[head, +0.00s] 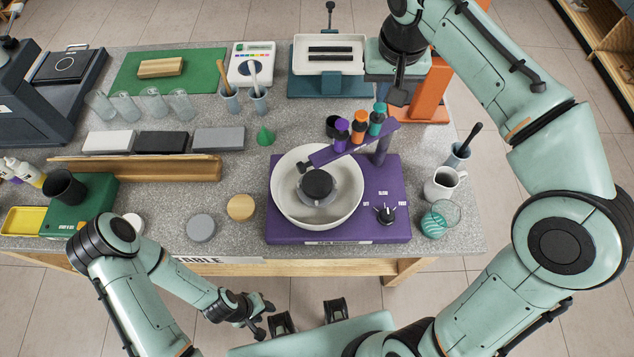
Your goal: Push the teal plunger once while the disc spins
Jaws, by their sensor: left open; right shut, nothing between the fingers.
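The bracket reaches over a white bowl (283,203) on the purple machine (393,222). A grey disc (345,190) with a dark hub sits in the bowl; its spin cannot be told from one frame. My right gripper (398,97) is shut and empty, pointing down just right of and behind the teal plunger. My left gripper (267,317) is open, low before the table's front edge.
A black dial (385,214) is on the machine's right side. An orange stand (430,95) and a white tray (330,50) are behind.

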